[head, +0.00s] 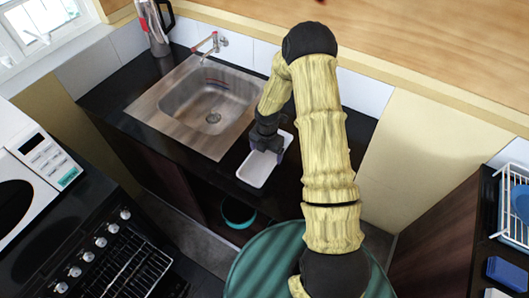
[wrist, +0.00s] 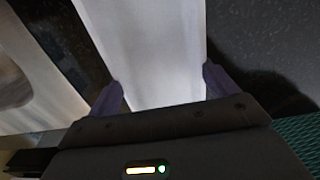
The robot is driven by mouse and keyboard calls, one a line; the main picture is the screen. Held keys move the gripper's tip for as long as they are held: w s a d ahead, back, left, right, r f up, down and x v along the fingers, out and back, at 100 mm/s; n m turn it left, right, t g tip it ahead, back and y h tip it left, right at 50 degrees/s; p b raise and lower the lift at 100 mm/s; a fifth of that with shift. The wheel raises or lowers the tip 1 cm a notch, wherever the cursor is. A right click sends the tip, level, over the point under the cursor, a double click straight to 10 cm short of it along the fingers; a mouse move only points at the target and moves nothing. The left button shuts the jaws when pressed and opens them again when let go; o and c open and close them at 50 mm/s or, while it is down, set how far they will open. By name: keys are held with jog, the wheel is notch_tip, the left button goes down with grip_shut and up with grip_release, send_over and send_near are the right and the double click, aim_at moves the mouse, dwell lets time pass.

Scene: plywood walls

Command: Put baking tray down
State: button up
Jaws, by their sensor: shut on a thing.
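The baking tray (head: 256,172) is a white, shallow rectangular tray. In the head view it is at the black counter right of the sink, at its front edge. My gripper (head: 267,145) is over the tray's far right part and shut on it. In the wrist view the tray (wrist: 150,50) runs up from between my two purple fingertips (wrist: 163,92), one at each side. I cannot tell whether the tray touches the counter (head: 330,125). My gripper hides part of the tray in the head view.
A steel sink (head: 205,105) with a tap (head: 208,45) is left of the tray. A teal bowl (head: 238,214) sits on a low shelf below the counter. A dish rack (head: 515,205) is at the far right.

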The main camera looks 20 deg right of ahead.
aim_at(266, 158)
jog(key=shift+s+f, duration=0.1)
jog(key=shift+f, duration=0.1)
jog(key=o, duration=1)
jog(key=shift+o, duration=0.2)
notch_tip(266, 158, up, 12)
jog(key=b, duration=0.2)
jog(key=shift+r+b, duration=0.2)
jog(key=shift+b, duration=0.1)
jog(key=s+r+m+t, duration=0.1)
jog(key=s+r+m, duration=0.4)
jog(key=m, duration=0.8)
jog(key=s+r+m+t, duration=0.1)
jog(key=s+r+m, duration=0.4)
jog(key=s+m, duration=0.7)
jog(key=shift+s+a+r+m+t, duration=0.15)
jog(key=shift+r+m+t, duration=0.15)
jog(key=shift+m, duration=0.7)
